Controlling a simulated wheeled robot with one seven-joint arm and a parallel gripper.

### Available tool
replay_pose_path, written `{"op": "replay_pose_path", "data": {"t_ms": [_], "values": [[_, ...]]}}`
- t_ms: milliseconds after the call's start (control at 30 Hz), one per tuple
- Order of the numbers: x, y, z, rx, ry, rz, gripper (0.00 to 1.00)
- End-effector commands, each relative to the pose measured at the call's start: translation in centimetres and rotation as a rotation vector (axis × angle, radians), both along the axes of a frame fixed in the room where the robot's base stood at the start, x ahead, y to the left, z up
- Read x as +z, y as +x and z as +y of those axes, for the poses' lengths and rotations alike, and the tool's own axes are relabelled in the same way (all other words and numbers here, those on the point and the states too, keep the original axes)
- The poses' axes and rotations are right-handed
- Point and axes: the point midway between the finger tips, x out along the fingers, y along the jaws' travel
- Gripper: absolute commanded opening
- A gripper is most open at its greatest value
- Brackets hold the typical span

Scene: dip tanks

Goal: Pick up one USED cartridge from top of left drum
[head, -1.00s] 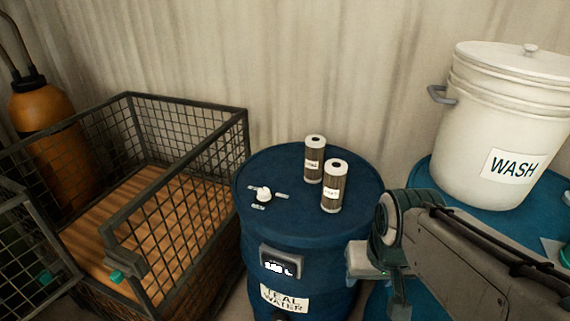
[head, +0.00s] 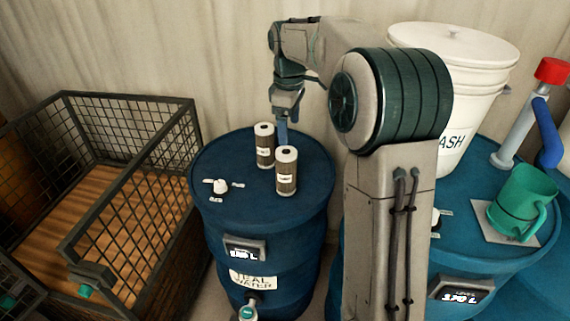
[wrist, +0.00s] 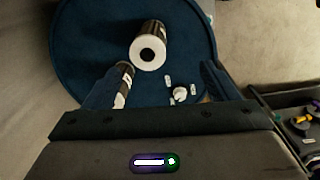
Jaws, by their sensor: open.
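Two cartridges with dark ribbed bodies, white ends and white labels stand on the blue left drum (head: 240,205). The rear one (head: 265,146) is slightly left of the front one (head: 285,172); their label words are too small to read. My gripper (head: 283,128) points down over the drum's back part, behind the cartridges. In the wrist view my open gripper (wrist: 162,84) shows a finger at each side. One cartridge (wrist: 149,50) is ahead of the fingers, its round end facing the camera. The other cartridge (wrist: 125,78) is close beside the left finger, its lower part hidden.
A white cap (head: 220,187) and small tags lie on the drum top, left of the cartridges. A wire basket (head: 120,130) stands left. A white WASH bucket (head: 465,75) and a green mug (head: 522,200) stand on the right drum. My arm hides the space between drums.

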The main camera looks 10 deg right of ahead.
Motion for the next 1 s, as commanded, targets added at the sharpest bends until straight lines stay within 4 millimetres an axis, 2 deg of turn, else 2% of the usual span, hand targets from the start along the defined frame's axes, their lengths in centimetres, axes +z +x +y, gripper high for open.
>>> {"op": "replay_pose_path", "data": {"t_ms": [100,267,700,1000], "values": [[0.0,2.0,-0.3,0.073,0.009,0.018,0.8],[-0.4,3.0,-0.5,0.12,0.015,0.026,0.8],[-7.8,3.0,-0.5,0.122,0.016,0.028,0.8],[-10.3,2.9,-0.1,0.122,0.015,0.03,0.8]]}}
